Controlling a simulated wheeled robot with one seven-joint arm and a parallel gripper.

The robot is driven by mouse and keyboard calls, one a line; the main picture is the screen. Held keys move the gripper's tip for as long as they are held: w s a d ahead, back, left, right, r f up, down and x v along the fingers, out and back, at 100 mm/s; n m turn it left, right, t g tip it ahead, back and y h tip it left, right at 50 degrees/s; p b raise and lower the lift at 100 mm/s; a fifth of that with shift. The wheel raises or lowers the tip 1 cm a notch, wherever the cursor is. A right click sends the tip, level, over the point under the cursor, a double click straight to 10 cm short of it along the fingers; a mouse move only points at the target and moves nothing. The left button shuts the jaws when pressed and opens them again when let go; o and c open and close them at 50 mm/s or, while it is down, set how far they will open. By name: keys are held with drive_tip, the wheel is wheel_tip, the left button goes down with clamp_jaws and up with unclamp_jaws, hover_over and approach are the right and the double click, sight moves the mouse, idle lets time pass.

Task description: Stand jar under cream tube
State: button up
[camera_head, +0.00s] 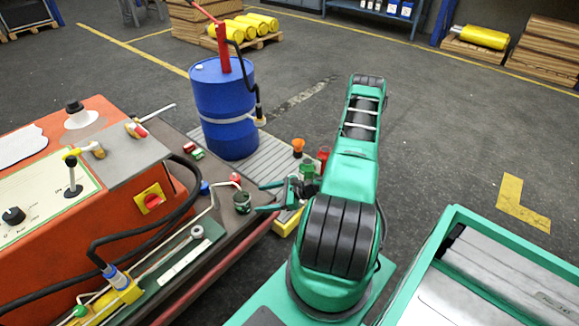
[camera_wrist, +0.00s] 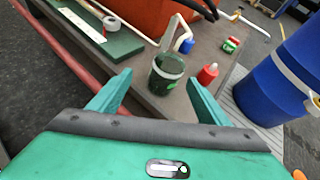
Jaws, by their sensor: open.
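A dark green, open-topped jar (camera_head: 241,202) stands upright on the workbench near its edge. In the wrist view the jar (camera_wrist: 166,76) is ahead of my gripper (camera_wrist: 158,82), in line with the gap between the fingers. My gripper (camera_head: 260,198) is open and empty, its fingers pointing at the jar in the head view. The thin cream tube (camera_head: 211,196) rises from the bench and bends over beside the jar. In the wrist view the tube (camera_wrist: 170,31) stands behind the jar, its lower part hidden by it. I cannot tell exactly where its outlet points.
A small red bottle (camera_wrist: 208,73) stands close beside the jar. A blue piece (camera_wrist: 187,46) and red-green pieces (camera_wrist: 231,45) lie behind. A blue drum (camera_head: 224,108) stands beyond the bench. An orange machine (camera_head: 75,190) fills the left. A green panel (camera_wrist: 99,27) lies on the bench.

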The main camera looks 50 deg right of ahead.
drive_tip(key=s+a+r+n+g+h, duration=0.1)
drive_tip(key=s+r+n+g, duration=0.15)
drive_tip(key=r+n, duration=0.45)
drive_tip(key=s+a+r+n+g+h, duration=0.15)
drive_tip(key=r+n+g, duration=0.25)
drive_tip(key=r, duration=0.7)
drive_tip(key=s+a+r+n+g+h, duration=0.1)
drive_tip(key=s+r+n+g, duration=0.3)
drive_tip(key=r, duration=0.5)
drive_tip(key=s+a+r+n+h, duration=0.1)
drive_tip(key=s+a+r+n, duration=0.2)
drive_tip(key=s+r, duration=0.6)
drive_tip(key=s+a+r+n+h, duration=0.2)
drive_tip(key=s+a+r+n, duration=0.1)
drive_tip(key=s+r, duration=0.5)
drive_tip(key=shift+s+r, duration=0.35)
drive_tip(key=shift+s, duration=0.35)
drive_tip(key=shift+w+d+f+g+h, duration=0.1)
drive_tip(key=shift+w+f+g+h, duration=0.15)
drive_tip(key=shift+w, duration=0.4)
drive_tip(key=shift+c, duration=0.3)
